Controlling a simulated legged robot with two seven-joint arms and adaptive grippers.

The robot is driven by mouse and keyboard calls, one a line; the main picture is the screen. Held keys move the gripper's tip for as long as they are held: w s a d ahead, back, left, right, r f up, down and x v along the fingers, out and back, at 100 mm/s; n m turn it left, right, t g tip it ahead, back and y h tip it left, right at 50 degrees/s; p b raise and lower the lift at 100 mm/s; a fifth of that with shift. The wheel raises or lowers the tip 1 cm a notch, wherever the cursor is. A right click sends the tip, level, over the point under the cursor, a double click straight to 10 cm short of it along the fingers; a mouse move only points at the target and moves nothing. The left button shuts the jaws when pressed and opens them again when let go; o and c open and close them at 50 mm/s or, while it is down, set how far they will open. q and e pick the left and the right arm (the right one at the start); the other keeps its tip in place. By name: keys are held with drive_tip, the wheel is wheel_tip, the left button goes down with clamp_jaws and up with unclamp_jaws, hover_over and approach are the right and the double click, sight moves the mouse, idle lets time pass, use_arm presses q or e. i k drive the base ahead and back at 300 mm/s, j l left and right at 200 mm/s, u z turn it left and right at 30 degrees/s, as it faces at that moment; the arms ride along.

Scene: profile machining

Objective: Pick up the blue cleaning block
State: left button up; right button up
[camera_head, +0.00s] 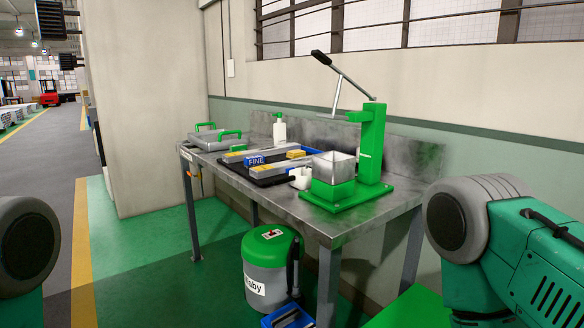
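A small blue block (254,161) with white lettering that reads "FINE" sits on the metal workbench (290,205), near its left-middle part. It lies at the front of a dark tray (268,181) that holds grey profile bars (284,168). A yellow block (296,154) sits to its right on the bars. Neither of my grippers is in view. Only a round joint of my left arm shows at the left edge, and links of my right arm show at the lower right, both well apart from the block.
A green lever press (371,145) stands at the bench's right, with a metal box (333,168) at its base. A white bottle (279,130) and a green-handled case (214,138) stand behind. A green-lidded bin (268,262) and a blue item (287,318) are on the floor before the bench.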

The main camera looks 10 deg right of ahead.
sight(249, 162)
drive_tip(key=z, duration=0.2)
drive_tip(key=i+j+z, duration=0.2)
drive_tip(key=z, duration=0.25)
drive_tip(key=i+j+z, duration=0.15)
drive_tip(key=j+z, duration=0.25)
drive_tip(key=i+j+z, duration=0.1)
drive_tip(key=j+z, duration=0.15)
drive_tip(key=z, duration=0.2)
